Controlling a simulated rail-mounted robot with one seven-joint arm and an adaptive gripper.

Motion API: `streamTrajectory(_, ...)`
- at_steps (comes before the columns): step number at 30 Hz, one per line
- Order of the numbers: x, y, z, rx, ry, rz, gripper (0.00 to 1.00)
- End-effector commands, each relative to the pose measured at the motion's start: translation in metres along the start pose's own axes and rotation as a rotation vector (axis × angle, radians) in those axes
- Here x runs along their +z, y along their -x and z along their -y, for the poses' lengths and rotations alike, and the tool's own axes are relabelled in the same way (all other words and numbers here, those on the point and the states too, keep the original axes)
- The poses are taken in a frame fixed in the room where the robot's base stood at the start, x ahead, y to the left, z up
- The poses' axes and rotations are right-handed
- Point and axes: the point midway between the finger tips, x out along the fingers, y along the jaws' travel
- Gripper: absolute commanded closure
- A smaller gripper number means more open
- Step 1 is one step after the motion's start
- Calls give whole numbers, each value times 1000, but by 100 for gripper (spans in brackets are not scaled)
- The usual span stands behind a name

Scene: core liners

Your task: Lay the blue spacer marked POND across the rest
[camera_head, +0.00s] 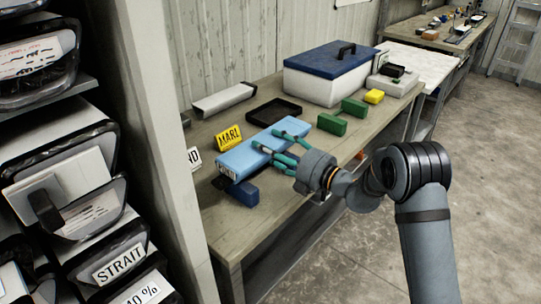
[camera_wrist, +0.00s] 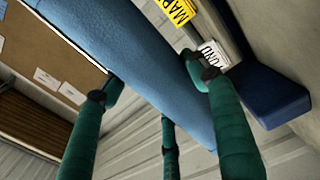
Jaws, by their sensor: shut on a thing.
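A long light blue spacer (camera_head: 258,150) is between the teal fingers of my gripper (camera_head: 282,146), over the near part of the wooden bench. A small label (camera_head: 227,171) on its near end is too small to read surely. In the wrist view the spacer (camera_wrist: 125,55) runs diagonally between the fingers (camera_wrist: 160,92), which are shut on it. A dark blue block (camera_head: 243,193) sits just below and beside its near end; it also shows in the wrist view (camera_wrist: 262,95). I cannot tell whether the spacer touches anything below, nor which piece is the rest.
A yellow MARL sign (camera_head: 228,138) and a partly hidden white sign (camera_head: 194,160) stand left of the spacer. A black tray (camera_head: 274,112), a pale channel (camera_head: 223,99), green blocks (camera_head: 333,124) and a blue-lidded box (camera_head: 327,75) lie farther back. Bare bench (camera_head: 250,230) lies in front.

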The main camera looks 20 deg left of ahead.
Motion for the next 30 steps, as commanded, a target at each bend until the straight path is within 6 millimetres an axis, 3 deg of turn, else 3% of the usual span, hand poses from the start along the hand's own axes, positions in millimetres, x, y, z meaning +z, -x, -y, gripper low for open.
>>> streamTrajectory(4, 0, 0, 23, 0, -1, -1, 72)
streamTrajectory(17, 0, 0, 29, 0, 0, -1, 72)
streamTrajectory(18, 0, 0, 28, 0, 1, -1, 40)
streamTrajectory(27, 0, 0, 28, 0, 1, -1, 23)
streamTrajectory(30, 0, 0, 28, 0, 0, -1, 22)
